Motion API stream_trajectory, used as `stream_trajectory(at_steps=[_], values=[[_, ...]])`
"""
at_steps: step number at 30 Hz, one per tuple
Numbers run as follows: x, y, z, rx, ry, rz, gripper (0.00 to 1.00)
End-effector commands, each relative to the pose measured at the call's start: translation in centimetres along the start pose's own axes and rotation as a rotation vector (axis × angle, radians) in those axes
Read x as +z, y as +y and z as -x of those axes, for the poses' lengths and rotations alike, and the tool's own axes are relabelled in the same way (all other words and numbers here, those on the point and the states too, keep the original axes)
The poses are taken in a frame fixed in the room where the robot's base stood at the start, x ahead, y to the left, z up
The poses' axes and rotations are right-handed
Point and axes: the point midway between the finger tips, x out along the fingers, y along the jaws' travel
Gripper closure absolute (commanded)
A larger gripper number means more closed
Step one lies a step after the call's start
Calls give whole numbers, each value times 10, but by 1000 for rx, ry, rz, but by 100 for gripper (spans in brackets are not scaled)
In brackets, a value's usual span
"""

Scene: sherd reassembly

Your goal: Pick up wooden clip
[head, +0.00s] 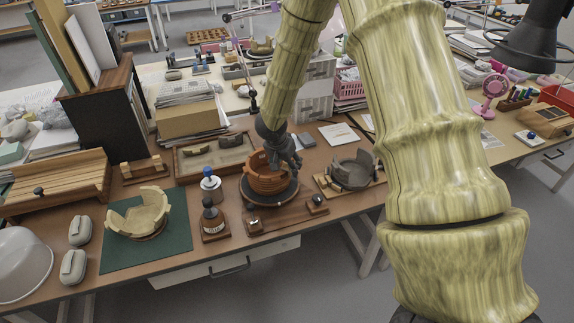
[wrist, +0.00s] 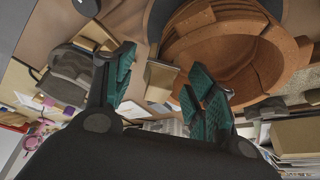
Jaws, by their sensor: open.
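A terracotta bowl (head: 265,181) made of sherds stands on a dark turntable (head: 287,193) at the middle of the bench; the bowl fills the upper right of the wrist view (wrist: 235,60). A small pale block that looks like a wooden clip (wrist: 160,76) sits at the bowl's rim. My gripper (head: 290,160) is at the bowl's right rim. In the wrist view my gripper (wrist: 163,88) is open, its teal pads apart on either side of the first clip. Contact cannot be told. The clips are not clear in the head view.
A grey sherd pot (head: 354,170) stands on a board to the right. A pale sherd bowl (head: 139,213) is on a green mat (head: 172,249) to the left. Bottles (head: 211,184) and a sherd tray (head: 183,169) stand close by. The front right bench edge is clear.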

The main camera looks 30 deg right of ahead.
Motion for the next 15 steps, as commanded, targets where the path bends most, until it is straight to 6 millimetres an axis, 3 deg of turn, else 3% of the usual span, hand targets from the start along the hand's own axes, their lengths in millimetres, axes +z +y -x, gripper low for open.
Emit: stream_trajectory(at_steps=[6,15], values=[[0,0,-14,0,-1,-1,45],[0,0,-16,0,0,-1,46]])
